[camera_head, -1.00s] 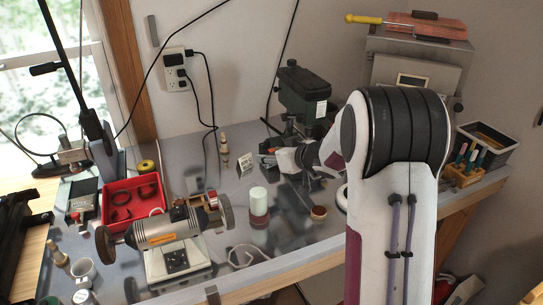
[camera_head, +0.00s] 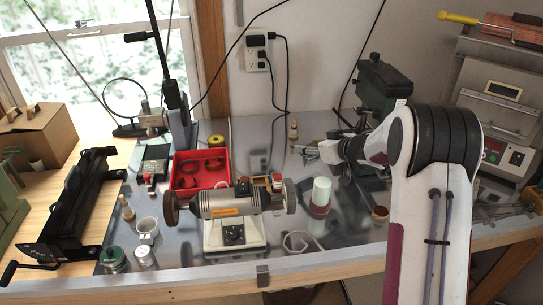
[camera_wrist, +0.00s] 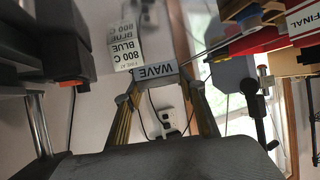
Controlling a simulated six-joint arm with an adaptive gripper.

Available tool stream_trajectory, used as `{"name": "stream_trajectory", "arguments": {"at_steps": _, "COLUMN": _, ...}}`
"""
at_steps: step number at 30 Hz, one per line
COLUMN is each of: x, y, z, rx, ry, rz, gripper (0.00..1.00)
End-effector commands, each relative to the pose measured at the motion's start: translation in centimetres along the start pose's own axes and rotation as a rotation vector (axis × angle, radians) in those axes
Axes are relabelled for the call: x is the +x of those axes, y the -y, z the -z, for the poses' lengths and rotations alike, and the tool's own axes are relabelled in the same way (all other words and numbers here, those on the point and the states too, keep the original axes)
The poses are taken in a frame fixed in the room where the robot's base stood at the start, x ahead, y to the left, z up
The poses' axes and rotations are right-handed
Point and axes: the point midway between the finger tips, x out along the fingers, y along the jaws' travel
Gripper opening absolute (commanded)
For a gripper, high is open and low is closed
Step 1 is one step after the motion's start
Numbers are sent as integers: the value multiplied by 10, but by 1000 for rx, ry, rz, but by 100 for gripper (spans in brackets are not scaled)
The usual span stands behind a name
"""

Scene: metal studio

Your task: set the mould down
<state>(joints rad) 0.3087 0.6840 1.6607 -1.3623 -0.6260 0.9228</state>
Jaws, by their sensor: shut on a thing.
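My gripper (camera_wrist: 160,100) is shut on a small grey piece with an upside-down WAVE label (camera_wrist: 156,70), which I take for the mould. Its label faces the wrist camera, and most of its shape is hidden. In the head view my gripper (camera_head: 312,151) is over the back middle of the metal bench, pointing left; the held piece is too small there to make out. I cannot tell whether the piece touches the bench.
The wrist view shows an 800 C BLUE card (camera_wrist: 126,40) close by. The bench holds a white cylinder (camera_head: 321,191), a polishing motor (camera_head: 230,203), a red tray (camera_head: 201,180) and wooden pegs (camera_head: 293,130). A green machine (camera_head: 385,85) stands behind my arm.

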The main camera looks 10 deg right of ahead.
Motion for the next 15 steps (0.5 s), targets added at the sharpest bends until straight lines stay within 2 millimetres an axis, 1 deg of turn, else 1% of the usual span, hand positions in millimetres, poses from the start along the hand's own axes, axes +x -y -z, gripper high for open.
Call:
{"name": "stream_trajectory", "arguments": {"at_steps": 1, "x": 8, "y": 3, "z": 5, "rx": -12, "ry": -3, "rz": 18, "gripper": 7}}
{"name": "stream_trajectory", "arguments": {"at_steps": 3, "x": 17, "y": 7, "z": 11, "rx": -23, "ry": -3, "rz": 39, "gripper": 7}}
{"name": "stream_trajectory", "arguments": {"at_steps": 15, "x": 61, "y": 30, "z": 39, "rx": -89, "ry": -2, "rz": 159, "gripper": 7}}
